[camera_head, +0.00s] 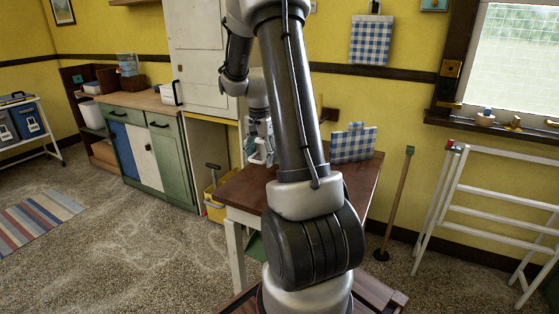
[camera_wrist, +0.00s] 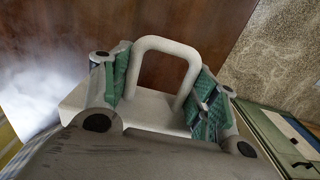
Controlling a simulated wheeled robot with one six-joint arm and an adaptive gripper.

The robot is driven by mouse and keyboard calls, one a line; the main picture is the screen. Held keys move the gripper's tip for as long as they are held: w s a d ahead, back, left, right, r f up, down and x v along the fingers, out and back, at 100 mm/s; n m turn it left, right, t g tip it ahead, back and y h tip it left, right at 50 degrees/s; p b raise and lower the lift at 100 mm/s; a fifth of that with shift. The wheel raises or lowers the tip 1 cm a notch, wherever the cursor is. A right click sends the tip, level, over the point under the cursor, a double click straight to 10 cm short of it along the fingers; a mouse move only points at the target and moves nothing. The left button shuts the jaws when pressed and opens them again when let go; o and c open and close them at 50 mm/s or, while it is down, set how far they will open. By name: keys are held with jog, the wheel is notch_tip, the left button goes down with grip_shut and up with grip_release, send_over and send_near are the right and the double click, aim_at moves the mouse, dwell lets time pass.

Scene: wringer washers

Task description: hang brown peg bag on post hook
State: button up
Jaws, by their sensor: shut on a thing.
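In the wrist view, my gripper (camera_wrist: 165,92) is shut on a pale beige thing with a loop handle (camera_wrist: 167,44), its green finger pads either side. I cannot tell whether it is the brown peg bag; no clearly brown bag shows. In the head view, my gripper (camera_head: 258,150) is over the left back part of the brown table (camera_head: 364,180), small and partly hidden by my arm. A blue-checked bag (camera_head: 353,146) stands on the table, and another checked bag (camera_head: 371,42) hangs on the wall. A thin post (camera_head: 395,205) with a green top stands right of the table; no hook can be made out on it.
A white drying rack (camera_head: 490,195) stands at the right under the window. A green, white and blue cabinet (camera_head: 140,150) is at the left, with a yellow bucket (camera_head: 217,190) beside the table. Open floor with a striped rug (camera_head: 40,220) is at the left.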

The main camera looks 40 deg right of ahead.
notch_tip(320, 180, up, 23)
dwell(1.8)
dwell(0.6)
